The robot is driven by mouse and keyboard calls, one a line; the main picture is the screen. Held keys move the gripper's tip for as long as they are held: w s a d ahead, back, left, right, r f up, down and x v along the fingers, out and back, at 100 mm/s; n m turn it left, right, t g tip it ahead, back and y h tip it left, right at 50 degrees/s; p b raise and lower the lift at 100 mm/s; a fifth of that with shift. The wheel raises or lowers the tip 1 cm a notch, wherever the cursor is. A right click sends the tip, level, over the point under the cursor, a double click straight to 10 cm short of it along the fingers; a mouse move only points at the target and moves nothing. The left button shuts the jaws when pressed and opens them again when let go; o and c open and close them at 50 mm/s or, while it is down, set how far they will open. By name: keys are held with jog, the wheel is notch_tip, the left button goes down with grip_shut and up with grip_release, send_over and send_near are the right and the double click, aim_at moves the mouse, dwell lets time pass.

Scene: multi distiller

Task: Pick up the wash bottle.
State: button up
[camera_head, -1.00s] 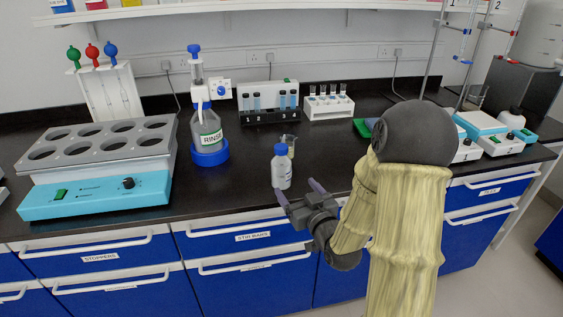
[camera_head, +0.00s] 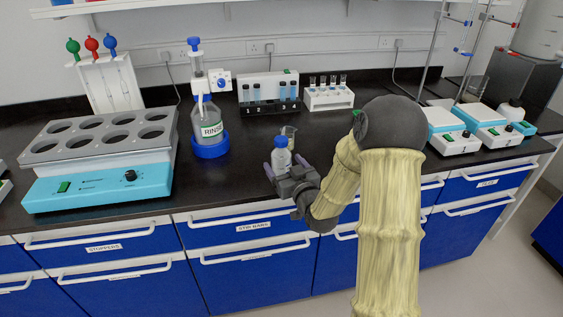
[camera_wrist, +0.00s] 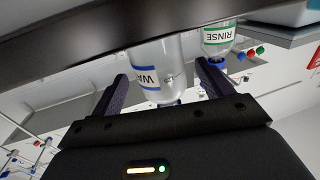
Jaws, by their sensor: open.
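The wash bottle (camera_head: 281,157) is a small white bottle with a blue cap, standing upright near the front of the black bench in the head view. In the wrist view the wash bottle (camera_wrist: 158,72) appears upside down, with a label starting "WA" partly visible, between the two fingers. My gripper (camera_head: 284,166) is at the bottle, its fingers to either side of it. In the wrist view my gripper (camera_wrist: 160,85) is open, with a gap seen beside the bottle. The bottle's lower part is partly hidden by the gripper in the head view.
Stirrers (camera_head: 448,134) stand right.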

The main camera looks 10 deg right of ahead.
jog(key=x, duration=0.4)
jog(key=shift+w+a+f, duration=0.1)
jog(key=shift+w+a, duration=0.05)
jog(key=shift+w, duration=0.2)
jog(key=shift+c, duration=0.5)
jog(key=c, duration=0.8)
